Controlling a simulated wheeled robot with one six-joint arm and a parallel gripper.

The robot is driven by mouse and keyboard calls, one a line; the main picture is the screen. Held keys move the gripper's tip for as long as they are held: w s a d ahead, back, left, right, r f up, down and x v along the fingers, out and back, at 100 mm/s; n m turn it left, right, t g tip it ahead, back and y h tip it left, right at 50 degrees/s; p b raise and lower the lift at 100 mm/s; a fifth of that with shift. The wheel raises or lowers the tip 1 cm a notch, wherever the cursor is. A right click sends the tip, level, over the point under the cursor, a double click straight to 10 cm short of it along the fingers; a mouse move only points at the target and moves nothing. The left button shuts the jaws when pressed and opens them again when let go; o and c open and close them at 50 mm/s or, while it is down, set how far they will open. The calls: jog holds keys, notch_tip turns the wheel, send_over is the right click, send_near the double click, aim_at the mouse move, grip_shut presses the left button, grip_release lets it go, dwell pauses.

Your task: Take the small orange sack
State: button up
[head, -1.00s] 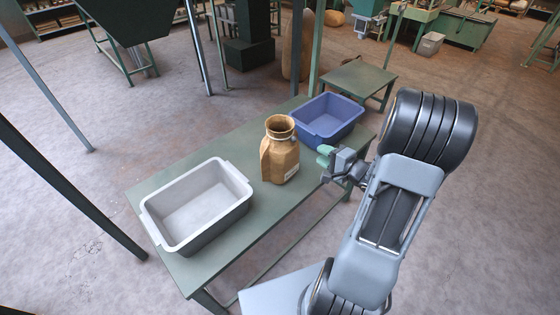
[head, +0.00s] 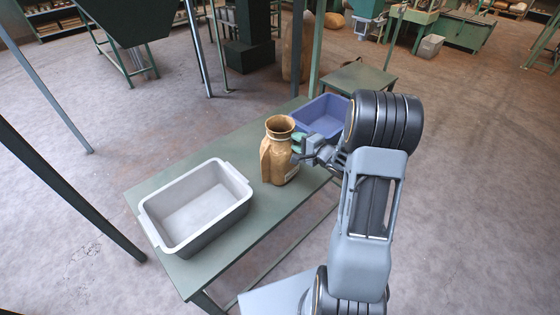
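The small orange sack (head: 277,158), tan-orange with an open rolled neck and a pale label low on its right side, stands upright on the green table (head: 262,218) between two bins. My gripper (head: 298,148) is at the right side of the sack, near its upper body, with a green fingertip showing against it. The sack's right edge is partly covered by the gripper. I cannot tell whether the fingers touch the sack or how far apart they are.
A grey bin (head: 196,208) stands on the table at the left, empty. A blue bin (head: 322,116) stands behind the sack, partly hidden by my arm. Green posts (head: 314,55) rise behind the table. A lower green table (head: 362,82) stands farther back.

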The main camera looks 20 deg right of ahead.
jog(key=shift+w, duration=0.15)
jog(key=shift+c, duration=0.4)
grip_shut()
jog(key=shift+r, duration=0.1)
